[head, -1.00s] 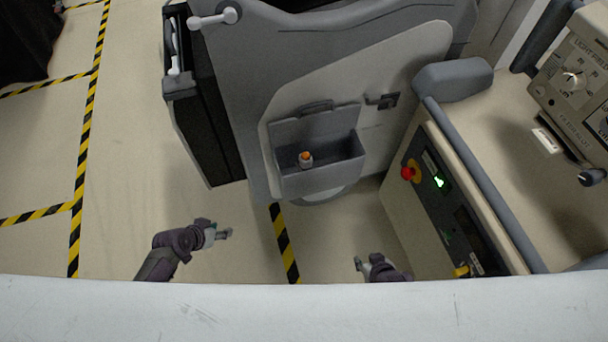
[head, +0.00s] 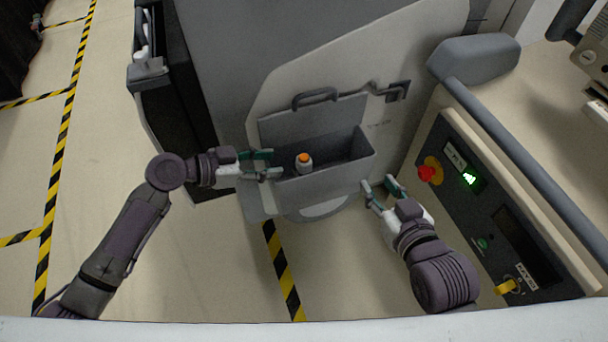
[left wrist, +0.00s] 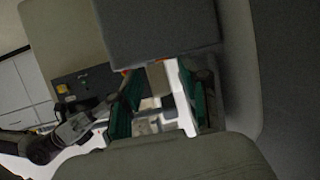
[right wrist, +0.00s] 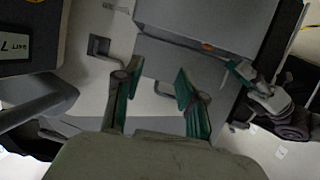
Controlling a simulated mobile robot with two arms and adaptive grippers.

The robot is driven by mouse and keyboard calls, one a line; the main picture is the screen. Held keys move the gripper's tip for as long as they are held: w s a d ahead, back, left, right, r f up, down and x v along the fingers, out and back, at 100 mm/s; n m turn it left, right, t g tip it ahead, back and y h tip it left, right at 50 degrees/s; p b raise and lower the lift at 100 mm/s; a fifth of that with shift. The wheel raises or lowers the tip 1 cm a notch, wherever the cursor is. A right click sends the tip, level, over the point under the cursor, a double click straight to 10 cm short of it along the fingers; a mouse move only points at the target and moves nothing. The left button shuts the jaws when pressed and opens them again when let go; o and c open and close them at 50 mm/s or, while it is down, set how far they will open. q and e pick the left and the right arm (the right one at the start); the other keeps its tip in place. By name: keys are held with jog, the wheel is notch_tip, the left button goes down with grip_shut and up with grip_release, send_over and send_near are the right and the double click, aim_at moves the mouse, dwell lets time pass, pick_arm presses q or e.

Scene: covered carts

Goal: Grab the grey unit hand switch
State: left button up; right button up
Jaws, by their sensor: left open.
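The hand switch (head: 304,164), white with an orange top, stands in an open grey bin (head: 325,179) on the front of the grey unit (head: 240,60). Its lower part is hidden by the bin. My left gripper (head: 273,164) is open and empty at the bin's left end, a little left of the switch. My right gripper (head: 379,186) is open and empty, just off the bin's lower right corner. In the right wrist view, a bit of orange (right wrist: 207,46) shows at the bin's edge. The switch is not clearly seen in the left wrist view.
A control panel (head: 500,215) with a red stop button (head: 427,173) and green light stands close right of my right gripper. A handle (head: 314,97) and a hook (head: 396,91) are above the bin. Open floor lies to the left.

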aim_at(299, 161)
pick_arm(q)
jog(key=x, duration=0.3)
jog(key=shift+d+f, duration=0.1)
jog(key=shift+d, duration=0.1)
jog(key=b+x, duration=0.1)
jog(key=x, duration=0.3)
jog(key=shift+w+d, duration=0.1)
grip_shut()
pick_arm(e)
jog(key=r+t, duration=0.1)
jog(key=w+a+r+t, duration=0.1)
jog(key=r, duration=0.1)
jog(key=r+t+y, duration=0.1)
jog(key=r, duration=0.1)
jog(key=shift+w+a+r+t, duration=0.15)
jog(key=shift+w+t, duration=0.1)
jog(key=shift+t, duration=0.15)
